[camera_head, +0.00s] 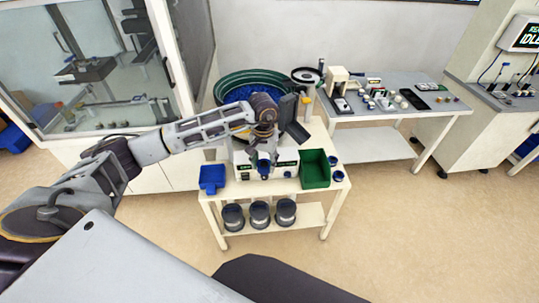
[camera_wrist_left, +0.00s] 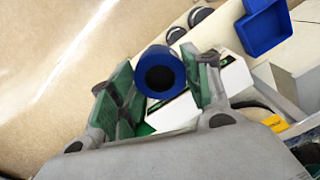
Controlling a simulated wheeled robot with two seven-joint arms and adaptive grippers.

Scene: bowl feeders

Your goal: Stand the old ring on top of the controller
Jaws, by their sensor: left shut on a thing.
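My left gripper (camera_head: 263,156) is above the front of the small white table, shut on a blue ring (camera_head: 263,166). In the left wrist view the ring (camera_wrist_left: 160,51) sits between the two green-padded fingers (camera_wrist_left: 162,85), its dark hole facing the camera. The controller (camera_head: 285,158), a white box with green display marks, stands just behind and below the ring. It also shows in the left wrist view (camera_wrist_left: 174,114), partly hidden by the ring and fingers. I cannot tell whether the ring touches the controller. My right gripper is not in view.
A blue bin (camera_head: 212,178) stands left of the controller and a green bin (camera_head: 315,170) right of it. Two blue rings (camera_head: 338,176) lie at the table's right edge. The green bowl feeder (camera_head: 226,84) is behind.

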